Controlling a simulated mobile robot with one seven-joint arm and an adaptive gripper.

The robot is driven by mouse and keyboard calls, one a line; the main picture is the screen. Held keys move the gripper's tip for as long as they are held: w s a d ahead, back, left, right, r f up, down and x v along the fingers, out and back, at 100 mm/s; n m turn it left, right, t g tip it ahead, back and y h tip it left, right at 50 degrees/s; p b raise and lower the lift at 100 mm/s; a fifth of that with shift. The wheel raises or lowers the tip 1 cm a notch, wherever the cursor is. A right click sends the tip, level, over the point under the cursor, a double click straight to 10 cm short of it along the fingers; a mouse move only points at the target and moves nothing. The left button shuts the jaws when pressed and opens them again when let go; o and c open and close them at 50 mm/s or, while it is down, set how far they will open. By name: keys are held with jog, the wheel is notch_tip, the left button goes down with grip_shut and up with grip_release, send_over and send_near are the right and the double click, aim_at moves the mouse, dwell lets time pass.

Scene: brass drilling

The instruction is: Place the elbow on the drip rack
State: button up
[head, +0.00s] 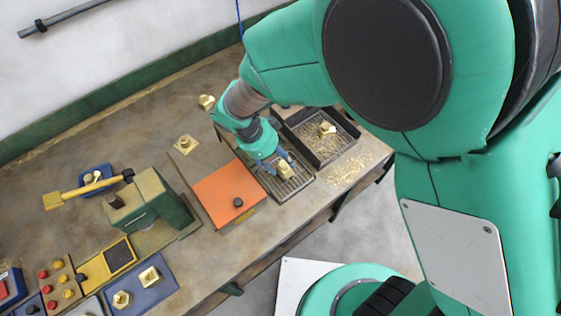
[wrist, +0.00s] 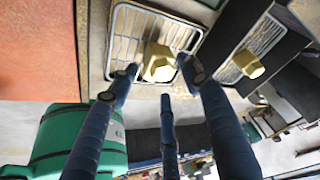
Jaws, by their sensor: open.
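The drip rack (head: 294,187) is a slatted metal tray on the bench, to the right of the orange block. A brass fitting, apparently the elbow (head: 287,171), sits on its slats; it also shows in the wrist view (wrist: 159,64) on the rack (wrist: 127,33). My gripper (head: 282,161) is low over the rack beside the fitting. In the wrist view my gripper (wrist: 163,82) is open, its fingers spread around the near side of the fitting with gaps visible. The fitting's exact shape is partly hidden in the head view.
A dark tray (head: 346,153) with shavings and another brass piece (head: 327,128) stands right of the rack. The orange block (head: 215,193) is close on the left. A green press (head: 150,205) and blue mat (head: 165,286) with brass parts lie farther left. Shavings litter the bench.

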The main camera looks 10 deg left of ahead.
jog(key=p+v, duration=0.1)
jog(key=v, duration=0.9)
jog(key=shift+r, duration=0.25)
jog(key=shift+a, duration=0.1)
dwell(0.3)
jog(key=d+r+n+t+y, duration=0.1)
jog(key=d+r+n+y, duration=0.4)
jog(key=d+r, duration=1.25)
jog(key=s+d+r+n+t, duration=0.1)
jog(key=s+d+r+n, duration=0.2)
jog(key=d, duration=0.4)
jog(key=s+d+r+n+t, duration=0.2)
jog(key=s+d+r+n, duration=0.1)
jog(key=s+d+n, duration=0.3)
jog(key=shift+s+d+r+n+h, duration=0.35)
jog(key=shift+s+d, duration=0.2)
jog(key=shift+s, duration=0.25)
